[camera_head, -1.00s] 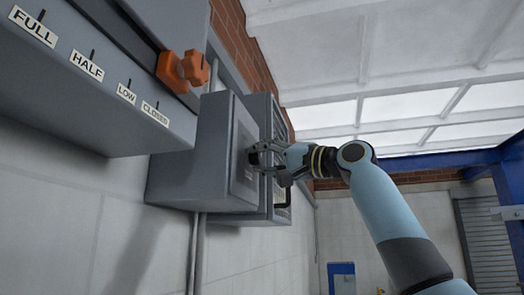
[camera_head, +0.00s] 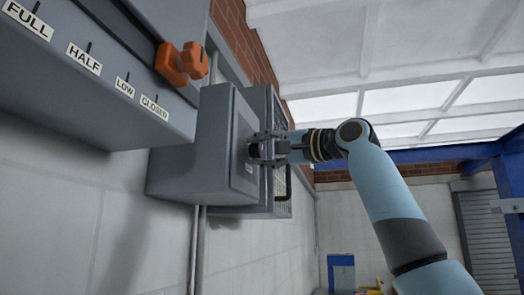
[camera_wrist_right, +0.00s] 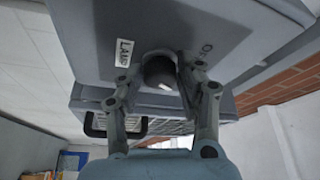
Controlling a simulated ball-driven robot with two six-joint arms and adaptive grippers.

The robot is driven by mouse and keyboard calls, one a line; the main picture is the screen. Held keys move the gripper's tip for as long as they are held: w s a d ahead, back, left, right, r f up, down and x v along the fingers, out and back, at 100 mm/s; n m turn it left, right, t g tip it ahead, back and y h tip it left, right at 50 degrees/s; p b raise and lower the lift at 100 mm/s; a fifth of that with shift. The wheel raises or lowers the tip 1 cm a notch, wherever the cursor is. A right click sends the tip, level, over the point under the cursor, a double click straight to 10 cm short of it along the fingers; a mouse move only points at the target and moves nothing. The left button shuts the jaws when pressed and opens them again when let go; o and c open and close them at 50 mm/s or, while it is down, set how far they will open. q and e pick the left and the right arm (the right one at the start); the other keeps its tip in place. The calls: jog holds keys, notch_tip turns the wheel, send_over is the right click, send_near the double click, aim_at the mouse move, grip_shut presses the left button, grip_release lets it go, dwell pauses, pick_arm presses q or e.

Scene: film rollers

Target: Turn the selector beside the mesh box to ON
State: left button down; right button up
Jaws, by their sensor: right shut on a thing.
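The selector (camera_wrist_right: 159,70) is a dark round knob with a white mark on the face of a grey box (camera_head: 190,150). A white label (camera_wrist_right: 124,53) reading LAMP is left of the knob in the right wrist view. Lettering starting with O shows at its right, partly cut by a finger. My right gripper (camera_head: 256,149) is shut on the knob, its fingers on either side; it also shows in the right wrist view (camera_wrist_right: 157,80). The mesh box (camera_head: 284,207) stands just beyond the grey box. My left gripper is not in view.
A grey panel (camera_head: 130,115) labelled FULL, HALF, LOW and CLOSED, with an orange handle (camera_head: 182,63), juts out at upper left. A black handle (camera_head: 288,183) sticks out on the mesh box. The room right of the boxes is open.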

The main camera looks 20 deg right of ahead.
jog(key=o, duration=1.1)
jog(key=shift+o, duration=0.2)
jog(key=v, duration=1.2)
